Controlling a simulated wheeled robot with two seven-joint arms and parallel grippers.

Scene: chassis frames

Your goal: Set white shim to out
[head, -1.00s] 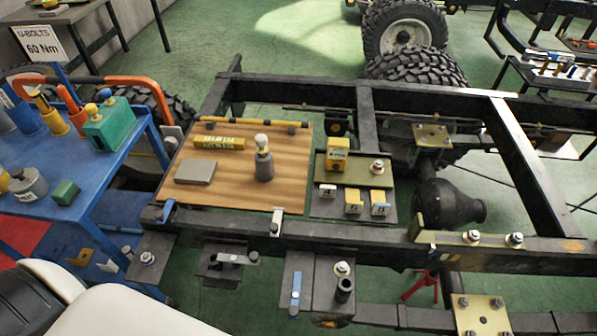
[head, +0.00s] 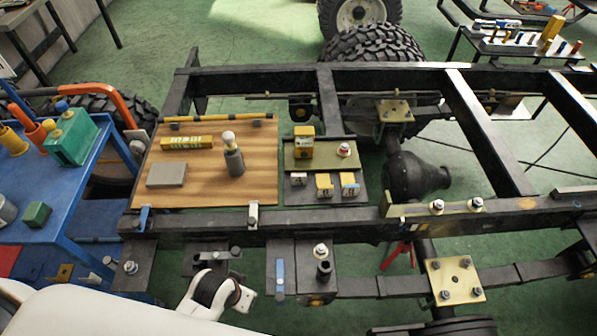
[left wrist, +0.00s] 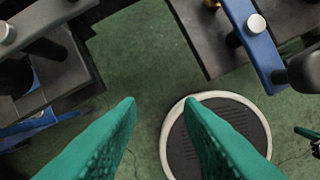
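No part is labelled as the white shim. A pale grey-white bar (head: 218,256) lies crosswise on the middle dark bracket below the near chassis rail, partly hidden by my white arm link. A blue bar (head: 280,276) lies lengthwise on the bracket to its right. In the left wrist view, the blue bar (left wrist: 252,38) with a silver knob is at upper right, and a dark bracket with a silver knob is at upper left. My left gripper (left wrist: 161,103) is open and empty, its green fingers apart above the floor. My right gripper is not in view.
The near chassis rail (head: 340,222) runs across behind the brackets. A wooden board (head: 215,186) with a grey block, a yellow box and a bottle-like tool lies on the frame. A blue cart (head: 75,195) stands at left. Green floor shows between brackets.

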